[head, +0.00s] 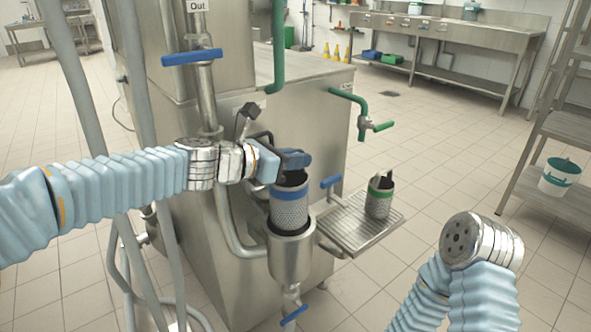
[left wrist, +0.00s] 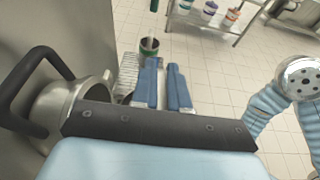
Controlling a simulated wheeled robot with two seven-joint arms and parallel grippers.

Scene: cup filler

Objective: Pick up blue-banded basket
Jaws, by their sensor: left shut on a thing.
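The blue-banded basket (head: 289,209) is a perforated metal cylinder with a blue band near its top. It stands upright, its lower end at or inside the mouth of a steel cylindrical holder (head: 291,258); I cannot tell whether it rests there. My left gripper (head: 297,158) is at the basket's top and is shut on it. The exact grip point is hidden behind the gripper. The blue fingers also show in the left wrist view (left wrist: 164,88), close together. My right arm ends at lower right in a round metal flange, with no fingers visible.
A green-banded basket (head: 380,196) stands on a steel drip tray (head: 352,234) right of the holder. A blue-handled valve (head: 293,315) hangs below the holder. The steel machine (head: 295,130) stands close behind. A shelf with a white bucket (head: 559,177) is at right. Floor between is clear.

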